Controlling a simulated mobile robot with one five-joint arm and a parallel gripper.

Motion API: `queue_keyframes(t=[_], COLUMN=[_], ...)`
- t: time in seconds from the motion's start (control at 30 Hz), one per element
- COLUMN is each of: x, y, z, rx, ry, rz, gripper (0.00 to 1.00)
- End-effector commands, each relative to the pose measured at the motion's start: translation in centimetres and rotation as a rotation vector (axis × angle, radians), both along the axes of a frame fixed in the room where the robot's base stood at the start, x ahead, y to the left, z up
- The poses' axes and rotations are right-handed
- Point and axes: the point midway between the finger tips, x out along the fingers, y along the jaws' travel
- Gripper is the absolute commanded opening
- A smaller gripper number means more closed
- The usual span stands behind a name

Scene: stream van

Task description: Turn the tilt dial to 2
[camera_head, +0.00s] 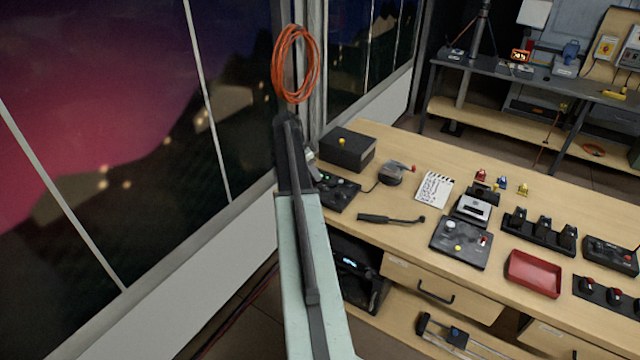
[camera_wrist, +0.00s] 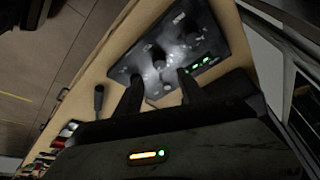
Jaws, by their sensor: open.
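A black control panel (camera_wrist: 222,42) with several dials and green lit marks fills the upper middle of the wrist view. It also shows in the head view at the table's left end (camera_head: 342,200), partly hidden by my arm. Its labels are too small to read, so I cannot tell which dial is the tilt dial or its setting. My gripper (camera_wrist: 158,76) is open, with its two dark fingers reaching over the panel's near part. A pale dial area lies between and beyond the fingertips. I cannot tell whether the fingers touch a dial. Nothing is held.
A black box with a yellow button (camera_head: 346,150) stands behind the panel. A dark handled tool (camera_head: 388,219) lies to its right. A notepad (camera_head: 434,188), a button box (camera_head: 458,246) and a red tray (camera_head: 534,272) are farther right. A window wall (camera_head: 240,230) runs along the left.

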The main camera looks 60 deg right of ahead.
Motion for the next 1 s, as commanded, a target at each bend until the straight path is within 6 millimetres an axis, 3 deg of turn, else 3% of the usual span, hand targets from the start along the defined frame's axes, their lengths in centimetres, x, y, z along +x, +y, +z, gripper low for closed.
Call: queue_keyframes(t=[0.43, 0.77, 0.93, 1.0], x=[-1.2, -1.5, -1.5, -1.5], y=[-2.1, -2.5, -2.5, -2.5], z=[-6.8, -7.1, -7.1, -7.1], rx=[0.001, 0.001, 0.001, 0.001], ry=[-0.001, -0.001, 0.000, 0.000], rz=[0.002, 0.002, 0.002, 0.002], gripper=[0.47, 0.47, 0.05, 0.00])
